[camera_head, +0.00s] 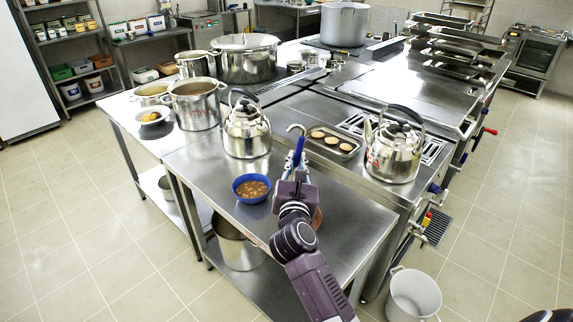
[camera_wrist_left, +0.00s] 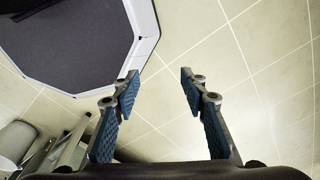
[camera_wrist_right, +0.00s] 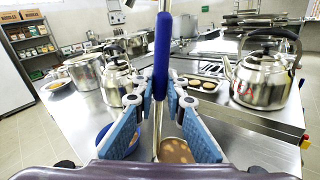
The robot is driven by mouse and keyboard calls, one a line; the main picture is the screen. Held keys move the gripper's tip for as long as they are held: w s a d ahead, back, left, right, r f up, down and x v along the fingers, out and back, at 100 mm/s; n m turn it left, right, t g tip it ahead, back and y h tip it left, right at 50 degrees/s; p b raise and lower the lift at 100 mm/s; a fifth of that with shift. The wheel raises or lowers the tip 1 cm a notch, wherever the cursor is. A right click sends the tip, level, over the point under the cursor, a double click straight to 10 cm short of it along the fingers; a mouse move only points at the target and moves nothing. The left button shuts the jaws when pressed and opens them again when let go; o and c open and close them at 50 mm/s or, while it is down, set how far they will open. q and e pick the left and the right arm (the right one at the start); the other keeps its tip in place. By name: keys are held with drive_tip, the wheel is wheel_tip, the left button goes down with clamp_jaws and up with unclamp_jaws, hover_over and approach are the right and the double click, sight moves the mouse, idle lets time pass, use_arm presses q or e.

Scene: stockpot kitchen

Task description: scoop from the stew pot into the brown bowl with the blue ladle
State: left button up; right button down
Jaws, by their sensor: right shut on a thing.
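My right gripper (camera_head: 298,172) is shut on the blue ladle (camera_head: 299,150), over the near steel counter. The brown bowl (camera_head: 318,217) is mostly hidden behind my gripper in the head view. The open stew pot (camera_head: 197,108) stands at the counter's back left. My left gripper (camera_wrist_left: 160,90) is open and empty above the floor.
A blue bowl of stew (camera_head: 251,188) sits left of my right gripper. Kettles stand behind it (camera_head: 247,130) and at right (camera_head: 393,150). A tray of round pieces (camera_head: 332,141) lies between them.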

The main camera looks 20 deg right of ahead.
drive_tip(key=s+d+f+m+b, duration=0.4)
drive_tip(key=d+f+m, duration=0.2)
drive_tip(key=d+m, duration=0.2)
drive_tip(key=s+d+f+m+b, duration=0.4)
drive_tip(key=s+d+f+m, duration=0.1)
drive_tip(key=d+m, duration=0.4)
drive_tip(key=shift+s+d+f+m, duration=0.3)
drive_tip(key=shift+d+f, duration=0.25)
drive_tip(key=shift+f, duration=0.25)
idle(0.4)
idle(0.4)
drive_tip(key=shift+f, duration=0.1)
idle(1.1)
drive_tip(key=shift+s+d+f+m, duration=0.1)
drive_tip(key=shift+d+f+m, duration=0.05)
drive_tip(key=shift+f+m, duration=1.6)
drive_tip(key=shift+d+f+m, duration=0.15)
drive_tip(key=shift+f+m, duration=1)
drive_tip(key=shift+f, duration=1.2)
